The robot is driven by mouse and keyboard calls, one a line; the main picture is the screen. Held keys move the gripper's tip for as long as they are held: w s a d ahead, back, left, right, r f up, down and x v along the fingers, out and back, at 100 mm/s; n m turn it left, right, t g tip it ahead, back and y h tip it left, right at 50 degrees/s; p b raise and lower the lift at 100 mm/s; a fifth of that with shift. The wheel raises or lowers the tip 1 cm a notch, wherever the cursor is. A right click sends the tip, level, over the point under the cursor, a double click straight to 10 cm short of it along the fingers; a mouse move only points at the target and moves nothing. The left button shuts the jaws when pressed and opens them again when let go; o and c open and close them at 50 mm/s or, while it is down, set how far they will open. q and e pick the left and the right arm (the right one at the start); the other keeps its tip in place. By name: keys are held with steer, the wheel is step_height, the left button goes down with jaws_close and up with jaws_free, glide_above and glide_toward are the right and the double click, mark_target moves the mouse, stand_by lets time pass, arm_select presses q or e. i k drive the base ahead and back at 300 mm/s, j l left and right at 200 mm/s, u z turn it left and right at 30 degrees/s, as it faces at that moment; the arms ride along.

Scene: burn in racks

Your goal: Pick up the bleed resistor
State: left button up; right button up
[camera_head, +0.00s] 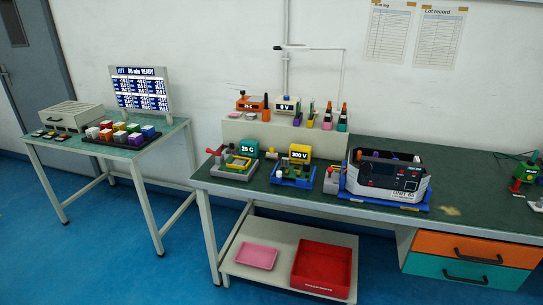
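I cannot tell which item is the bleed resistor; everything on the bench is small at this distance. Several small upright tools with coloured bases, one of them with a pink base (327,125), stand on a raised beige shelf (262,133) at the back of the long workbench. An orange unit (252,103) and a white unit with a "0 V" display (286,104) stand there too. Neither of my grippers is in view.
The green-topped workbench (470,199) carries a yellow "300 V" unit (300,153), a teal "25 C" unit (248,147) and a large grey-black unit (388,180). A red bin (322,266) and pink tray (257,255) sit below. A side table (108,151) stands left; blue floor is open in front.

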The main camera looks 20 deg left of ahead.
mark_target(272, 154)
steer(key=i+j+z, duration=0.25)
steer(key=i+j, duration=0.45)
steer(key=i, duration=0.15)
